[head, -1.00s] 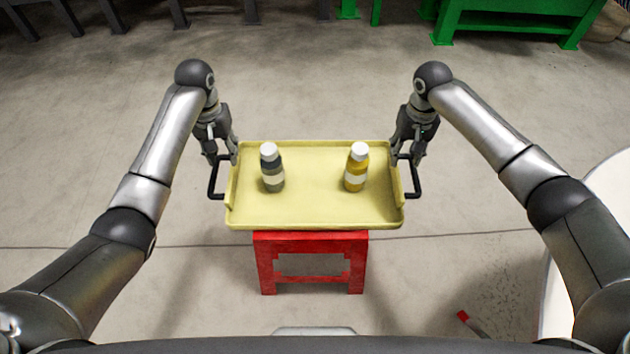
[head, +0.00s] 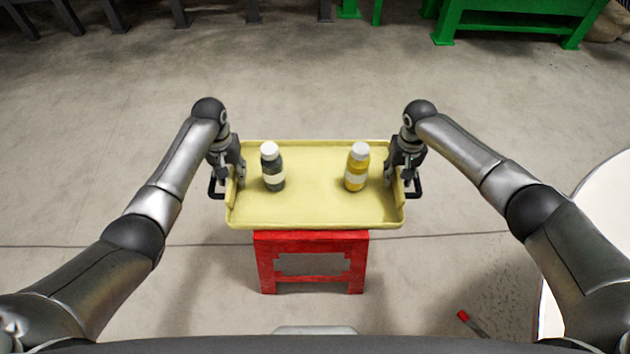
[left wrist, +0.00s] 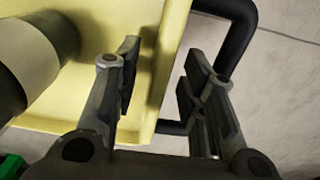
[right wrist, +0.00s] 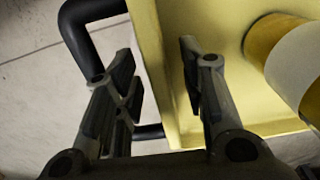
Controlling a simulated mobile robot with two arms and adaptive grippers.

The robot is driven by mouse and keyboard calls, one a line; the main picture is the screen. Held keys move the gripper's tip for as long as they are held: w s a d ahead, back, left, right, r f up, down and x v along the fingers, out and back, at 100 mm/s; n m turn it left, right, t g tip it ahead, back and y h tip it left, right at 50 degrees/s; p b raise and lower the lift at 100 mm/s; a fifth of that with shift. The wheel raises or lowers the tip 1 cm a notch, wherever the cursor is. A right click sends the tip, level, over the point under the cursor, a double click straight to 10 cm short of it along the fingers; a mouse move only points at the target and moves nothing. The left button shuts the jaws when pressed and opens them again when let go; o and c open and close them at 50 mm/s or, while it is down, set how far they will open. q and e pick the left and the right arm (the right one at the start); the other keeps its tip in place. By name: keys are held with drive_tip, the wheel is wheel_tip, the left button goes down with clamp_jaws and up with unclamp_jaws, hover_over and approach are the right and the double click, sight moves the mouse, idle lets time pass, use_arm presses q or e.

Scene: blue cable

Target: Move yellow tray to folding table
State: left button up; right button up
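The yellow tray (head: 315,208) rests on a red stool (head: 312,240) and has a black handle on each short side. A dark bottle (head: 272,168) and a yellow bottle (head: 357,168), both white-capped, stand upright on it. My left gripper (head: 232,180) is open at the left handle (head: 214,188); in the left wrist view its fingers (left wrist: 160,85) straddle the tray's side wall, and the handle (left wrist: 238,40) shows beyond them. My right gripper (head: 401,180) is open at the right handle (head: 417,190); in the right wrist view its fingers (right wrist: 158,82) straddle the opposite wall likewise.
A round white table (head: 605,215) stands at the right edge, partly hidden by my right arm. A small red-tipped object (head: 464,316) lies on the floor nearby. A green bench (head: 515,18) is at the back. The floor behind the tray is clear.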

use_arm(q)
clamp_jaws()
use_arm(e)
clamp_jaws()
use_arm(q)
drive_tip(key=shift+w+r, duration=0.1)
drive_tip(key=shift+r, duration=0.1)
use_arm(e)
drive_tip(key=shift+w+r, duration=0.1)
drive_tip(key=shift+r, duration=0.1)
